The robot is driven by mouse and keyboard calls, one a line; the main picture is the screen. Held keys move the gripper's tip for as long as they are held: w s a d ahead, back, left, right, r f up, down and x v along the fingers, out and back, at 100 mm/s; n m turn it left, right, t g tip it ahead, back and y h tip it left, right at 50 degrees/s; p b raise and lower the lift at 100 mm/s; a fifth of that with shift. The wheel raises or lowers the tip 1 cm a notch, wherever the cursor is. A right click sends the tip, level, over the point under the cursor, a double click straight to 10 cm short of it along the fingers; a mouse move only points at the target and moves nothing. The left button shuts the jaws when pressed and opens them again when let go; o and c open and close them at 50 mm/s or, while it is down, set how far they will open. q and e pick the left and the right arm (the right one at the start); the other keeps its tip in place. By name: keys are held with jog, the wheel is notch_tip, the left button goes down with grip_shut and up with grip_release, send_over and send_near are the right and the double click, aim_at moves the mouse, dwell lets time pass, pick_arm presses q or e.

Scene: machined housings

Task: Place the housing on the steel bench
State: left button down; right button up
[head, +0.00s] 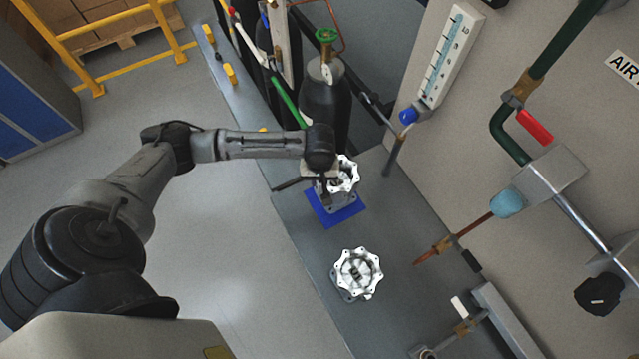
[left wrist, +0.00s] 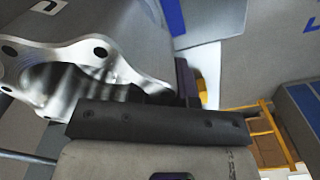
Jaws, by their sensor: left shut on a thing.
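A bright machined housing with a lobed, bolt-holed flange (head: 347,175) is in the grasp of my left gripper (head: 326,187) in the head view. It is over a blue square (head: 340,217) on the steel bench (head: 299,219); I cannot tell whether it touches the square. In the left wrist view the housing's shiny flange (left wrist: 62,62) fills the left, against the dark finger pad (left wrist: 155,123). The other finger is mostly hidden. A second, similar housing (head: 358,273) stands on the bare bench nearer the front. My right gripper is not in view.
A dark gas cylinder (head: 325,100) with a green valve stands just behind the held housing. Wall pipework with a copper-coloured pipe end (head: 437,250) reaches in on the right. Bare bench lies between the second housing and the wall. A yellow railing (head: 130,62) is at far left.

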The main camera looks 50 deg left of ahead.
pick_arm(q)
jog(key=shift+f, duration=1.9)
jog(key=shift+f, duration=0.15)
jog(key=c, duration=1)
grip_release()
jog(key=shift+f, duration=0.1)
jog(key=shift+c, duration=0.2)
notch_tip(320, 180, up, 12)
jog(key=shift+r+p, duration=0.15)
jog(key=shift+p, duration=0.25)
jog(key=s+d+f+m+t+h, duration=0.3)
jog(key=s+d+f+m, duration=0.3)
jog(key=s+d+m, duration=0.55)
jog(key=s+a+y, duration=0.1)
jog(key=s+y, duration=0.1)
jog(key=s, duration=0.7)
jog(key=shift+a+f+t+y, duration=0.2)
jog(key=shift+f+t+y, duration=0.1)
jog(key=shift+y, duration=0.1)
